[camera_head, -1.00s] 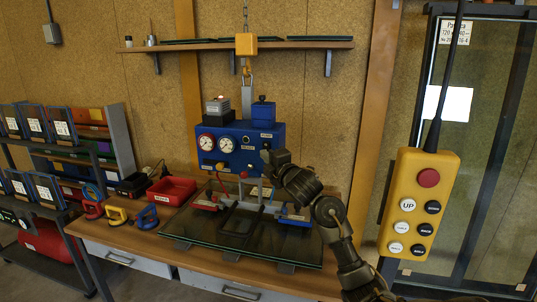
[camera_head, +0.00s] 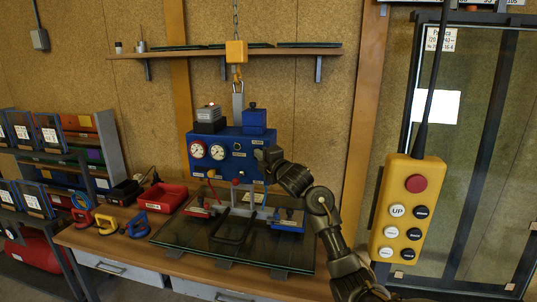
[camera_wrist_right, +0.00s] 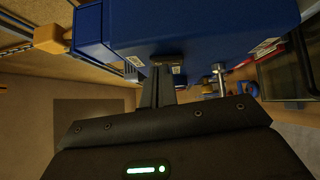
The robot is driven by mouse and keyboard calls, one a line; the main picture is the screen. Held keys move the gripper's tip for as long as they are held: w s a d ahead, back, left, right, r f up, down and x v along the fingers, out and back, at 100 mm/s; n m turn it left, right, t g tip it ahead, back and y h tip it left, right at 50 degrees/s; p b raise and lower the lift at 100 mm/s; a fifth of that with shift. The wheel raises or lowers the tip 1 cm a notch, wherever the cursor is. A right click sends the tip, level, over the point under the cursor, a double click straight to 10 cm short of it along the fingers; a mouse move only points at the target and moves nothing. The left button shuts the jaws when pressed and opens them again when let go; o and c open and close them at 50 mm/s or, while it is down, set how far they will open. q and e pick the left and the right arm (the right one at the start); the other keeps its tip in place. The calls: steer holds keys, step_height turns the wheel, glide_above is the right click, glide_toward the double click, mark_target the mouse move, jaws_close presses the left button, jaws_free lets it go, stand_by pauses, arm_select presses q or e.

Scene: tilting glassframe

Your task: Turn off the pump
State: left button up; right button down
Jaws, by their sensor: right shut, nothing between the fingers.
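The blue pump box (camera_head: 222,143) hangs at the back wall above the bench, with two white dials (camera_head: 207,151) and small knobs and labels on its front. A grey unit with a small orange-red lamp (camera_head: 210,105) sits on top. My right gripper (camera_head: 259,156) is shut and empty at the right part of the box's front, hiding some of it. In the right wrist view the gripper fingers (camera_wrist_right: 163,86) point at the blue face, close to a dark knob (camera_wrist_right: 166,59); I cannot tell whether they touch. My left gripper is not in view.
A glass pane with a suction frame (camera_head: 240,228) lies on the bench below the box. A yellow pendant control (camera_head: 408,211) hangs at the right. A red bin (camera_head: 163,196) and suction cups (camera_head: 143,224) stand left. A shelf (camera_head: 290,50) is above.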

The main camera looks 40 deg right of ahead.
steer(key=shift+a, duration=0.1)
steer(key=s+a+r+p, duration=0.1)
steer(key=s+a+p, duration=0.3)
steer(key=s, duration=0.8)
steer(key=shift+s+a+r+p, duration=0.15)
steer(key=shift+r+p, duration=0.05)
steer(key=shift+p, duration=0.1)
